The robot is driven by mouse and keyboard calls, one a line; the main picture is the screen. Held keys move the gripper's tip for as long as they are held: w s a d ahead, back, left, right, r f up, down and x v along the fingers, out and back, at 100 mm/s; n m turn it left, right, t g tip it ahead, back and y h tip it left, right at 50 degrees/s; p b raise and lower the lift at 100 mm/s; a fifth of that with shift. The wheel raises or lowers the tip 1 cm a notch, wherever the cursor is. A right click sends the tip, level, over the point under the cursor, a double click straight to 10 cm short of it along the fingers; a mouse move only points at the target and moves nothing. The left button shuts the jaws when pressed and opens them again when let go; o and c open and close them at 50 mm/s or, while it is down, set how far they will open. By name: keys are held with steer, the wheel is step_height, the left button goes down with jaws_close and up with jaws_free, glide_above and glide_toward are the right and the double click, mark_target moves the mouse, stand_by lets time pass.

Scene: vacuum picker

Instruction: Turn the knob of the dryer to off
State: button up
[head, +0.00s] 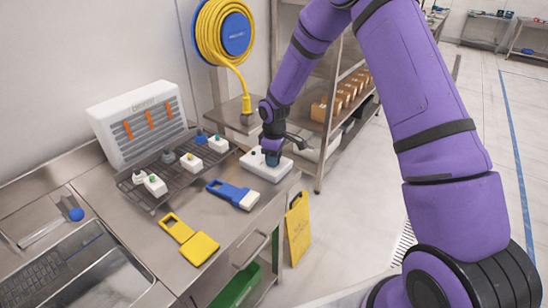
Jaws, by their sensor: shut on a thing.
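A white louvred unit (150,104) with orange ribbons stands against the wall at the back left; its lettering looks like a dryer label but is too small to be sure. A flat white control box (281,172) lies on the steel counter near its right end, with a small green light on its top. My gripper (272,158) points down onto the top of this box. It is shut on what seems to be the box's knob, which the fingers mostly hide. The knob's setting cannot be read.
Several small white units (217,144) sit on a dark wire rack (150,197). A blue tool (226,190) and a yellow tool (197,247) lie in front. A hose reel (237,35) hangs behind; shelving (325,160) stands right. A yellow sign (298,230) stands beside the counter.

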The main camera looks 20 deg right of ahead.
steer(key=o, duration=0.9)
steer(key=shift+o, duration=0.2)
step_height(320, 180, up, 11)
stand_by(0.3)
